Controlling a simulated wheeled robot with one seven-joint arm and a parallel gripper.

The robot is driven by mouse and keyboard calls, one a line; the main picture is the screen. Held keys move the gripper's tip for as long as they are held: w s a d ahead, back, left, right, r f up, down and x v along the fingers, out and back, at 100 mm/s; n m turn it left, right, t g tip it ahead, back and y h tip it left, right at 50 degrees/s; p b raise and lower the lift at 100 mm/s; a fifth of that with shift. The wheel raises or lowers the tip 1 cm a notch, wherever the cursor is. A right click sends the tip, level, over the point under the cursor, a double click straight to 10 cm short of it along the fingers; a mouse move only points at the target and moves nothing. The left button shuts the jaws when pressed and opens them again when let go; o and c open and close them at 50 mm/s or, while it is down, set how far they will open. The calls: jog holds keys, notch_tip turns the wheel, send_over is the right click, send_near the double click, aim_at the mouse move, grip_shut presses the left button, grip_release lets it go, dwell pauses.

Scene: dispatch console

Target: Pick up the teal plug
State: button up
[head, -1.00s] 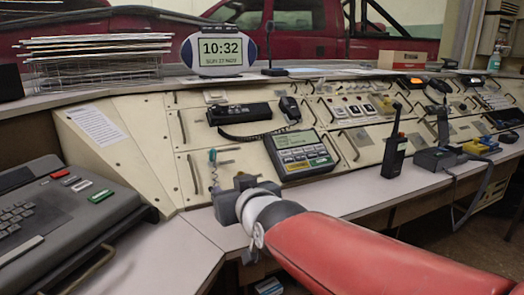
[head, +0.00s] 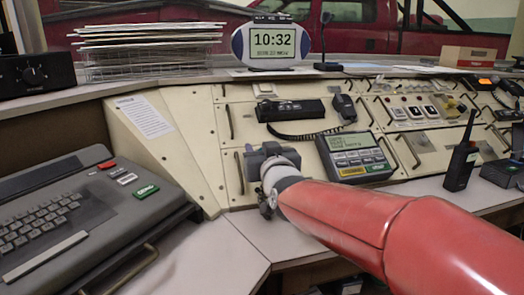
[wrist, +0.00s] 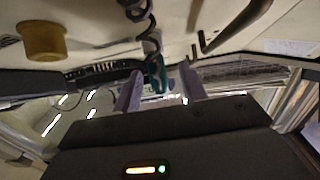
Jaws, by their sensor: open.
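The teal plug (wrist: 157,76) shows in the wrist view, at the end of a dark coiled cord (wrist: 138,10) on the cream panel. It appears in the gap between the two grey fingers of my gripper (wrist: 160,88). The fingers are apart and do not visibly pinch it; I cannot tell how deep it sits between them. In the head view my gripper (head: 263,150) is up against the console front, left of the screen unit. The plug is hidden behind it there.
A grey screen unit (head: 355,155) sits just right of my gripper, with a corded handset (head: 344,108) above it. A panel handle (head: 239,172) is close on the left. A keyboard unit (head: 75,210) stands left. A black radio (head: 460,158) stands right. The wrist view shows a yellow knob (wrist: 44,40).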

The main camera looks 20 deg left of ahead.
jog(key=shift+w+a, duration=0.15)
jog(key=shift+w, duration=0.05)
grip_shut()
jog(key=shift+r, duration=0.1)
